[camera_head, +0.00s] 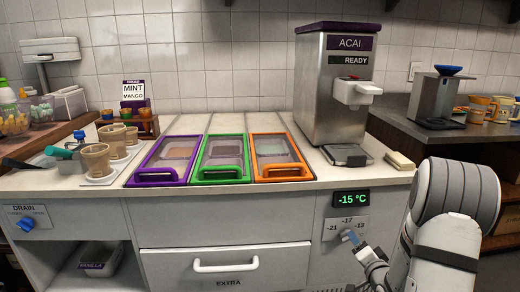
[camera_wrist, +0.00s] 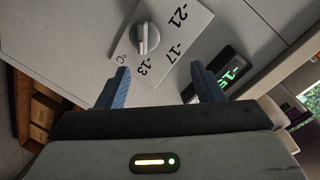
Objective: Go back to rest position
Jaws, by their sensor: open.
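My gripper (camera_wrist: 163,84) is open and empty, with its two blue fingers apart. In the wrist view the grey temperature knob (camera_wrist: 147,38) is just beyond the fingertips, between their lines, and no finger appears to touch it. The knob sits on a pale plate (camera_wrist: 178,45) marked -21, -17 and -13. In the head view my gripper (camera_head: 354,243) is low at the right, in front of the plate (camera_head: 331,229), and hides part of the knob. The display (camera_head: 352,199) above reads -15 °C. My arm comes in from the lower right.
The counter above holds an ACAI machine (camera_head: 335,90), purple (camera_head: 158,178), green (camera_head: 222,175) and orange (camera_head: 284,172) lidded bins, and cups (camera_head: 97,160) at left. The EXTRA drawer (camera_head: 225,250) is shut left of my gripper. A side counter (camera_head: 450,130) stands behind my arm.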

